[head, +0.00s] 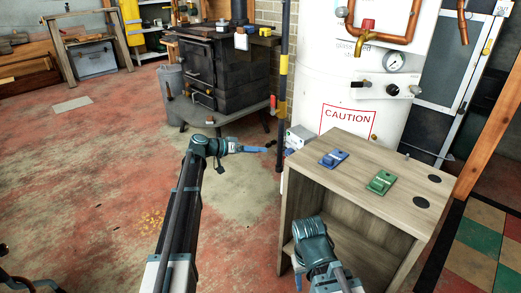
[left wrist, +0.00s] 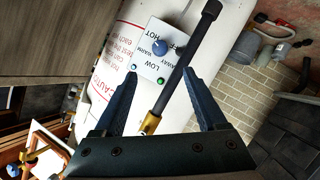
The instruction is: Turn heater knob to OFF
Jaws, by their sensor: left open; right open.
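The heater's control box is a white panel (left wrist: 155,66) in the left wrist view, printed HOT, WARM, LOW, VACAY and partly hidden OFF. Its round blue knob (left wrist: 137,49) faces the camera; I cannot tell which word it points to. In the head view the white box (head: 298,137) stands low beside the white tank (head: 338,92). My left gripper (head: 270,148) is stretched towards the box from the left. Its fingers (left wrist: 158,92) are open and empty, with the panel beyond the gap and no contact visible. My right arm shows at the lower right, but its fingers do not.
A wooden table (head: 345,178) with a blue item (head: 334,159) and a green item (head: 381,182) stands right of the box. A dark rod (left wrist: 181,70) crosses in front of the panel's right side. A black stove (head: 215,72) is behind; red floor at left is mostly clear.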

